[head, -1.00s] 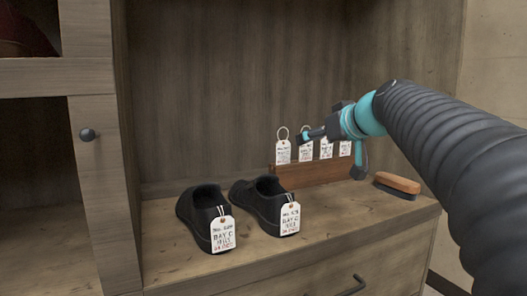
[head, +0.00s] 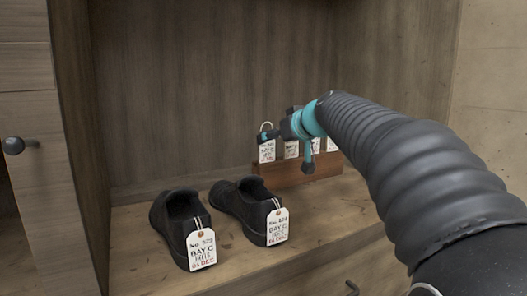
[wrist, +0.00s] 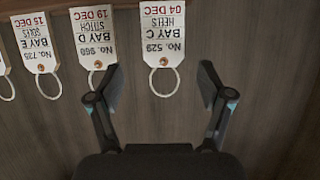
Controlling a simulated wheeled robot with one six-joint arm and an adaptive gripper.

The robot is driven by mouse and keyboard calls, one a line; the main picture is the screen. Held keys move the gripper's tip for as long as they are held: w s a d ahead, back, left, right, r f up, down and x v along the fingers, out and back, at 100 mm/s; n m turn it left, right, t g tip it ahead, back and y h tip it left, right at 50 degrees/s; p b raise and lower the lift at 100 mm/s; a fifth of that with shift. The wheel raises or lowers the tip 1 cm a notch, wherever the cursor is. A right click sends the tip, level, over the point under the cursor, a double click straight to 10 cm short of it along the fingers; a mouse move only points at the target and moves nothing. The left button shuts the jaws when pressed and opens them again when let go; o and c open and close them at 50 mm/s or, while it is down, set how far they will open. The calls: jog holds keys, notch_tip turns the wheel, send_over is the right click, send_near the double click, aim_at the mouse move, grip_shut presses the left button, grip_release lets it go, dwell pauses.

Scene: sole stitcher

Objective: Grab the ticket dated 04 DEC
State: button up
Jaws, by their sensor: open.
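The ticket dated 04 DEC (wrist: 162,32) is a white tag reading No. 529, BAY C, HEELS, upside down in the wrist view. The 19 DEC ticket (wrist: 94,35) and the 15 DEC ticket (wrist: 36,42) hang alongside in the wrist view.
Two black shoes, one left (head: 172,222) and one right (head: 236,207), stand on the shelf (head: 140,255) in front of the rack. Each has a BAY C tag, the left one (head: 201,250) and the right one (head: 278,227). The cabinet wall stands behind the rack.

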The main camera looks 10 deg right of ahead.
aim_at(268, 144)
jog(key=shift+s+f+x, duration=0.1)
jog(key=shift+f+x, duration=0.05)
jog(key=shift+x, duration=0.75)
jog(key=shift+s+f+x, duration=0.1)
jog(key=shift+f+x, duration=0.05)
jog(key=shift+x, duration=0.7)
jog(key=shift+s+f+x, duration=0.1)
jog(key=shift+f+x, duration=0.05)
jog(key=shift+x, duration=0.75)
jog(key=shift+a, duration=0.15)
jog(key=shift+c, duration=0.2)
jog(key=c, duration=0.9)
